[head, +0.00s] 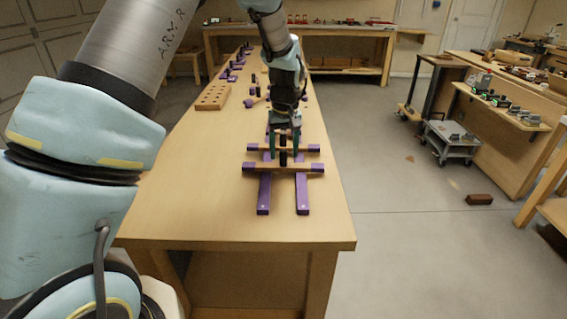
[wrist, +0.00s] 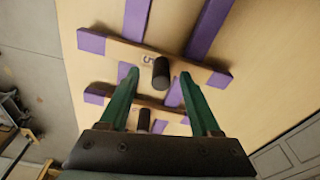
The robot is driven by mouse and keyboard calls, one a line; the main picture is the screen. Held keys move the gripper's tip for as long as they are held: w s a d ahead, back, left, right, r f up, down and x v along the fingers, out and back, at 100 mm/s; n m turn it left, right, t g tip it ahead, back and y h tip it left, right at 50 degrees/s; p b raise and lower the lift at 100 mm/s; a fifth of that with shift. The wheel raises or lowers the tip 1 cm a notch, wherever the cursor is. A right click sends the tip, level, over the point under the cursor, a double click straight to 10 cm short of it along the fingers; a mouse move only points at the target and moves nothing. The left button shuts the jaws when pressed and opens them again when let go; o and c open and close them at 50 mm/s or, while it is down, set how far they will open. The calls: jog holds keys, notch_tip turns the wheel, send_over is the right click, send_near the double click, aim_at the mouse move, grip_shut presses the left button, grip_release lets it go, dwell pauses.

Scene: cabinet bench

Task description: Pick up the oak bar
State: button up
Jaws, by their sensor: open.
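An oak-coloured bar (head: 299,167) with purple ends and a dark upright knob lies across two purple rails (head: 264,190) on the bench. In the wrist view this bar (wrist: 122,51) carries a printed mark like a 5, and its black knob (wrist: 161,74) stands near its middle. A second similar bar (head: 307,148) lies just behind it; it also shows in the wrist view (wrist: 121,101). My gripper (head: 286,157) is open, pointing down, with its green fingertips on either side of the nearer bar's knob. In the wrist view, gaps show between the fingertips (wrist: 160,76) and the knob.
A wooden block with holes (head: 212,97) lies on the left of the bench. Several more purple and dark pieces line the bench (head: 172,190) farther back. The bench's near end and right edge are clear. A grey cart (head: 452,140) and a brown block (head: 479,199) are on the floor at right.

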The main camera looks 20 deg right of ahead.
jog(key=shift+w+f, duration=0.15)
jog(key=shift+f, duration=1)
grip_shut()
